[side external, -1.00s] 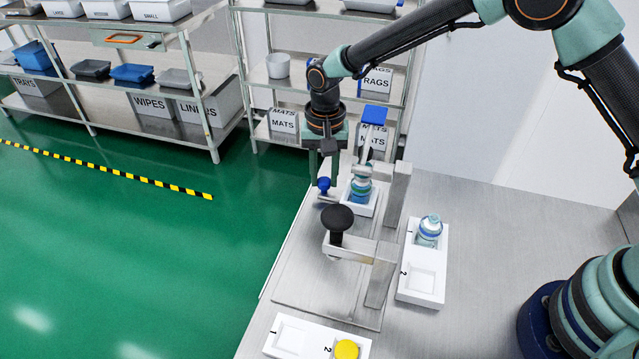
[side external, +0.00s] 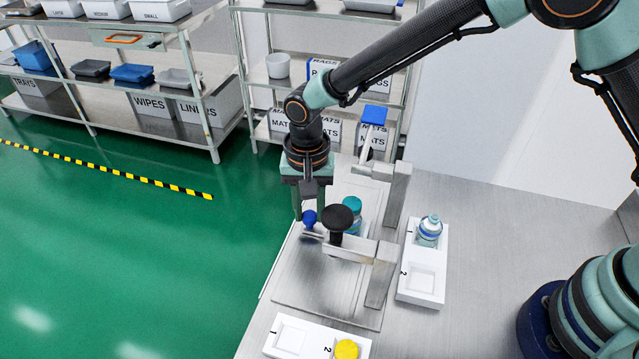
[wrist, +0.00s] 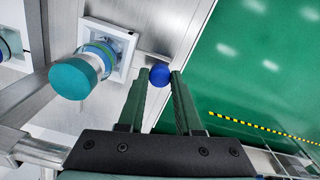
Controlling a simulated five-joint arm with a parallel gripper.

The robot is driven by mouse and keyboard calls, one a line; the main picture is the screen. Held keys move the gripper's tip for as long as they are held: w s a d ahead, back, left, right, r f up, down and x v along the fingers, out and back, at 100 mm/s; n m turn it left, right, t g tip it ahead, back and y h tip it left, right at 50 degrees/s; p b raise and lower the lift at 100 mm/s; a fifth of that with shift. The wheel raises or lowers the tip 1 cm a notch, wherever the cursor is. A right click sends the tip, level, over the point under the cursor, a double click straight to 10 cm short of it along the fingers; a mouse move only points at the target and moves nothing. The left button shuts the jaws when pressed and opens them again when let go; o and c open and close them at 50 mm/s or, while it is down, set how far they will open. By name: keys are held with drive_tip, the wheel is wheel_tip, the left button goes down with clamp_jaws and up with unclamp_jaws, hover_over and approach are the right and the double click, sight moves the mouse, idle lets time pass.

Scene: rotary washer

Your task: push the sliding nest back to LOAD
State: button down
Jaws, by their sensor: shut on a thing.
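My gripper (side external: 304,214) points down at the left edge of the steel plate, shut on the nest's blue ball knob (side external: 309,218). In the wrist view the blue knob (wrist: 160,75) sits between the fingertips (wrist: 161,80). The white square nest (wrist: 124,45) is beside it and holds a bottle with a teal cap (wrist: 75,78). In the side view the teal cap (side external: 354,203) shows just behind the black round knob (side external: 338,216) on its bracket. The nest is mostly hidden there by that knob and bracket.
A blue-topped lever (side external: 374,115) stands on a post behind the plate (side external: 315,290). A white two-slot tray (side external: 422,298) at the right holds a bottle (side external: 430,229) in slot 1. A front tray (side external: 272,350) holds a yellow cap (side external: 346,349). The plate's near part is clear.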

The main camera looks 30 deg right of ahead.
drive_tip(key=shift+s+a, duration=0.25)
drive_tip(key=c, duration=0.6)
unclamp_jaws()
wheel_tip(320, 180, up, 12)
drive_tip(key=shift+r, duration=0.1)
drive_tip(key=shift+d, duration=0.1)
